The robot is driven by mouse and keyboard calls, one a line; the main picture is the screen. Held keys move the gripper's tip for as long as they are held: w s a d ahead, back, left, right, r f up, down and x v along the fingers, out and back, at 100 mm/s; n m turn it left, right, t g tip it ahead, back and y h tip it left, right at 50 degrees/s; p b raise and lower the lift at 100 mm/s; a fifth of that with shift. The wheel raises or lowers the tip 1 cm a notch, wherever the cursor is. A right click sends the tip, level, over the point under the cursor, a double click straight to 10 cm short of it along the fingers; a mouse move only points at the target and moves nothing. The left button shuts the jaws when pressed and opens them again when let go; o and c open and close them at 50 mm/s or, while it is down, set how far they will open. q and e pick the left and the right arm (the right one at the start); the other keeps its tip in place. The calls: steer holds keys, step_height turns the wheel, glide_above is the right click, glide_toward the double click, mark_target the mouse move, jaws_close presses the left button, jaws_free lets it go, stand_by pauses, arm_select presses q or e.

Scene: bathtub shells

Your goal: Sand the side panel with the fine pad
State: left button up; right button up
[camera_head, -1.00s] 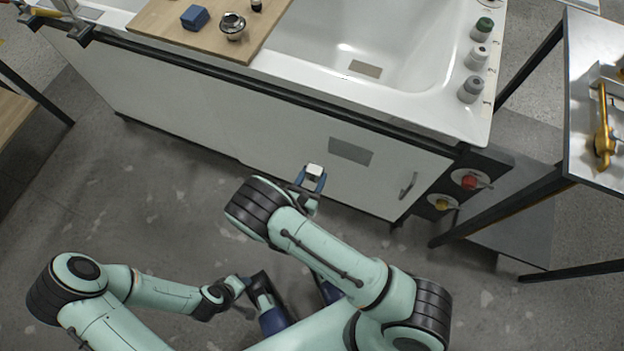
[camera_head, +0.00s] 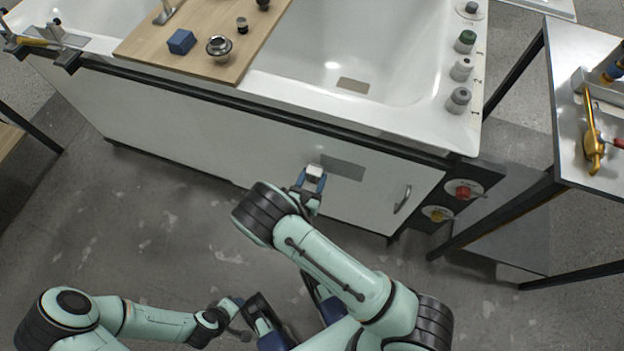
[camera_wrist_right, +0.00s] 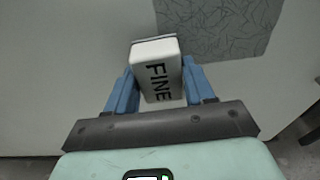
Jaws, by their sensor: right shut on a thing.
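The white fine pad (camera_head: 314,171), marked FINE in the wrist view (camera_wrist_right: 158,75), is held between the blue fingers of my right gripper (camera_head: 312,178). The gripper is shut on it. The white side panel (camera_head: 230,140) of the tub faces me. A grey scratched patch (camera_head: 345,168) on it lies just right of the pad in the head view; it also shows above and right of the pad in the wrist view (camera_wrist_right: 225,25). I cannot tell whether the pad touches the panel. My left gripper (camera_head: 238,304) is low, away from the panel; its jaws are unclear.
A wooden board (camera_head: 200,35) with a blue block (camera_head: 181,42) spans the tub. A metal table (camera_head: 570,150) stands right. Floor before the panel is clear.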

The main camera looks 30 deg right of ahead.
mark_target(329, 165)
steer(key=shift+x, duration=0.85)
stand_by(0.5)
steer(key=shift+s+d+r+p, duration=0.2)
steer(key=shift+s+d+p, duration=0.4)
steer(key=shift+s+d, duration=0.5)
steer(key=shift+s+d+r+p, duration=0.1)
steer(key=shift+s+d+p, duration=0.5)
steer(key=shift+s+d, duration=0.75)
steer(key=shift+s+d+f+p, duration=0.1)
steer(key=shift+s+d+p, duration=0.55)
steer(key=shift+s+d, duration=0.75)
steer(key=shift+s+d+r+p, duration=0.1)
steer(key=shift+s+d+p, duration=0.5)
steer(key=shift+s+d, duration=0.75)
steer(key=shift+s+a+r+p, duration=0.15)
steer(key=shift+a+r+p, duration=0.05)
steer(key=shift+r+p, duration=0.3)
steer(key=shift+s+a+r+p, duration=0.2)
steer(key=shift+r+p, duration=0.3)
steer(key=shift+r, duration=0.05)
steer(key=shift+w+a+f, duration=0.15)
steer(key=shift+w+a, duration=1.2)
steer(key=shift+w, duration=0.1)
steer(key=shift+w+a, duration=0.55)
steer(key=shift+w, duration=0.2)
steer(key=shift+w+a, duration=0.55)
steer(key=shift+w, duration=0.15)
steer(key=shift+w+a+b, duration=0.55)
steer(key=shift+w+a, duration=0.7)
steer(key=shift+w, duration=0.15)
